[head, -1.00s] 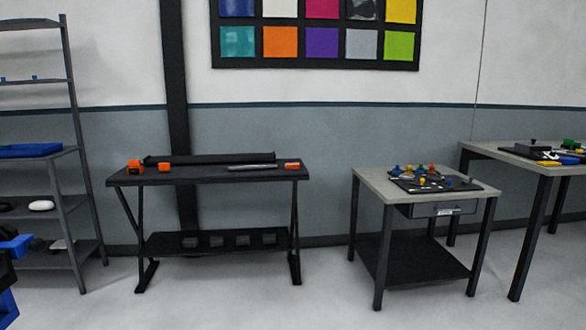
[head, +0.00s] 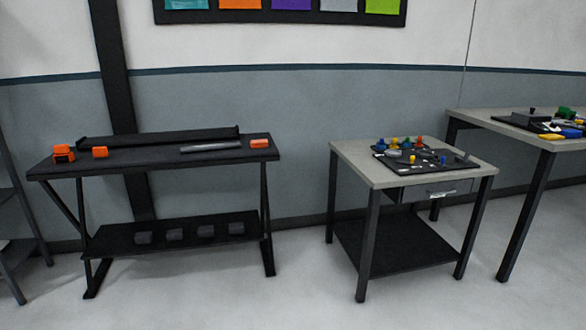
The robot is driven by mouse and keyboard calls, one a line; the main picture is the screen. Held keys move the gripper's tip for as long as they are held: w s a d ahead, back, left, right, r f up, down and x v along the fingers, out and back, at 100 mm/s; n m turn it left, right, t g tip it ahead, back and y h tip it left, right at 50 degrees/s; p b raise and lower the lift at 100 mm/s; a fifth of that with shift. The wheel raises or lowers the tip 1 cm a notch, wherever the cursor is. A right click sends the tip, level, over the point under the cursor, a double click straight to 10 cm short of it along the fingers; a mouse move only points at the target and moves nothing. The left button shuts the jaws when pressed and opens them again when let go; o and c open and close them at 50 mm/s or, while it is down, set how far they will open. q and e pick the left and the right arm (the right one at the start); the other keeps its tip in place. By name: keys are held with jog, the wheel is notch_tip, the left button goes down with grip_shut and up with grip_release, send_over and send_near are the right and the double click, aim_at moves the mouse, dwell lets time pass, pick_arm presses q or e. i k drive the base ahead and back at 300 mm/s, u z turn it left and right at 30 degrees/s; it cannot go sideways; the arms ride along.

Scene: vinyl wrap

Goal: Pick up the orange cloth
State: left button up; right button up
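Several orange items lie on the black table. A larger orange piece (head: 63,153) is at its left end, with a dark part low on its front. A small orange block (head: 100,152) sits just right of it. A flat orange piece (head: 260,143) lies near the right end. I cannot tell at this distance which of them, if any, is cloth. Neither of my grippers is in view.
The black table (head: 160,163) also bears a long dark bar and a grey strip; dark blocks sit on its lower shelf. A grey-topped cart (head: 350,157) with small coloured items stands right of it. Another table (head: 480,117) is at far right. The floor in front is clear.

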aim_at(264, 143)
jog(key=z, duration=0.15)
jog(key=i, duration=2.75)
jog(key=u, duration=0.05)
